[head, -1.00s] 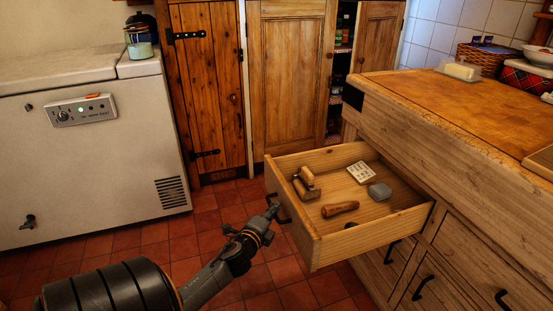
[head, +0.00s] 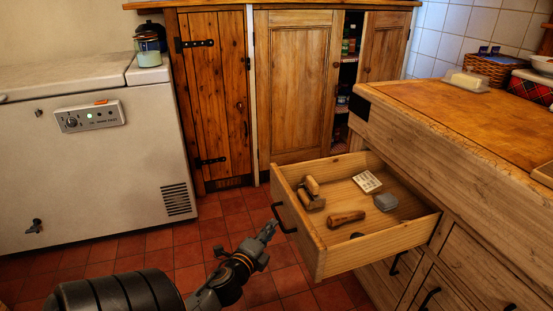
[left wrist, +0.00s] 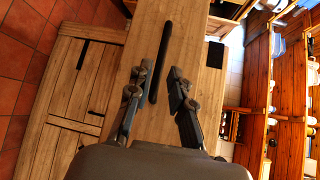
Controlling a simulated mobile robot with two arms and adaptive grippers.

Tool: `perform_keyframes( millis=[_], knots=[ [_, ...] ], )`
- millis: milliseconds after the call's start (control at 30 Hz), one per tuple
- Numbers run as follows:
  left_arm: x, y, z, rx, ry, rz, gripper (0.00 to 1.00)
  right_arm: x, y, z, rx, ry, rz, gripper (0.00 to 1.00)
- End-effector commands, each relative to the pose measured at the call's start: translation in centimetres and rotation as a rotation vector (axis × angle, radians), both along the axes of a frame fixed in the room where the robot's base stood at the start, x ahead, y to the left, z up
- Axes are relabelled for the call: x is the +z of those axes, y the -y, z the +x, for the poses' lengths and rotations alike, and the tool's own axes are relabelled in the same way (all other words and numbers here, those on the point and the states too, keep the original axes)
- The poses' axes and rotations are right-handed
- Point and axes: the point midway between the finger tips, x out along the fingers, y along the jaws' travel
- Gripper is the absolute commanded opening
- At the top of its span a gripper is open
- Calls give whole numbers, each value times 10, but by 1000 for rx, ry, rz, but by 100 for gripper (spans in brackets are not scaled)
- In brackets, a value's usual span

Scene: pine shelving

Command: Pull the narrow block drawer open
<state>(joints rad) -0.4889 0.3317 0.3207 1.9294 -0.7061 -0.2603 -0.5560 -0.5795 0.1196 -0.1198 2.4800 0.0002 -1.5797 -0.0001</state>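The narrow block drawer (head: 345,250) stands pulled well out of the wooden block (head: 440,118) in the head view. Its dark bar handle (head: 283,218) is on the front panel, and the handle also shows in the left wrist view (left wrist: 161,62). My left gripper (head: 270,228) is just in front of the handle, low beside it. In the left wrist view the fingers (left wrist: 161,72) are spread apart, one on each side of the handle's line, with neither seen pressing on it. My right gripper is not in view.
The drawer holds a wooden-handled tool (head: 346,218), a grey box (head: 385,202), a pale card-like block (head: 367,182) and other small items. A white chest freezer (head: 100,165) stands at the left. Red tiled floor between is clear. A butter dish (head: 466,81) sits on the block.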

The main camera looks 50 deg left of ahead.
Motion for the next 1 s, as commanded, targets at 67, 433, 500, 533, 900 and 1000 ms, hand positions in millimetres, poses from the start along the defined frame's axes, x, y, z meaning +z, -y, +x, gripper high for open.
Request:
perform_keyframes(
  millis=[67, 433, 500, 533, 900, 1000],
  knots=[
    [1, 7, -17, 1, -3, -1, 21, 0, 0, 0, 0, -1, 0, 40],
    [8, 23, -54, 0, -1, 2, 21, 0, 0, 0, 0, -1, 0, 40],
    [9, 23, -55, 0, -1, 2, 21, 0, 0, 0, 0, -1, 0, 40],
    [9, 23, -55, 0, -1, 2, 21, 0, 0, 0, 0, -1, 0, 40],
    [9, 23, -55, 0, 0, 1, 21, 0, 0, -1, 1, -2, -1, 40],
    [9, 23, -55, 0, 0, 1, 21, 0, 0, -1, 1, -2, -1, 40]
  ],
)
